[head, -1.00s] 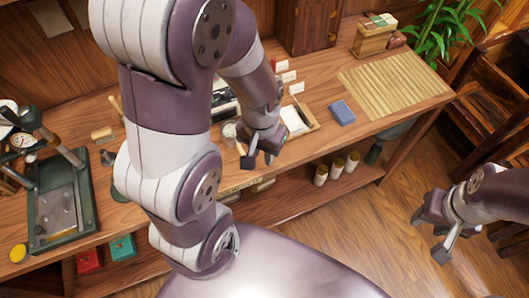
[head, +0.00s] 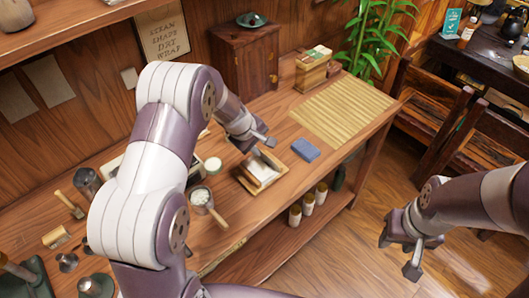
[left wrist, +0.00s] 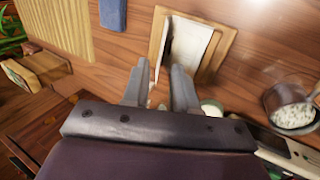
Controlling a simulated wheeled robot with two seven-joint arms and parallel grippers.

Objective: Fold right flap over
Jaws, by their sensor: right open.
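A sheet of white wrapping paper (head: 262,168) lies in a small wooden tray (head: 247,184) on the workbench. In the left wrist view the paper (left wrist: 189,45) shows a raised or folded edge inside the tray (left wrist: 157,36); I cannot tell which flap it is. My right gripper (head: 405,250) is open and empty, out over the floor to the right of the bench.
A blue cloth (head: 305,150) and a bamboo mat (head: 345,106) lie right of the tray. A pan of white pieces (head: 201,197) stands left of it. A wooden cabinet (head: 245,62) stands behind. Bottles (head: 308,204) are on the shelf below.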

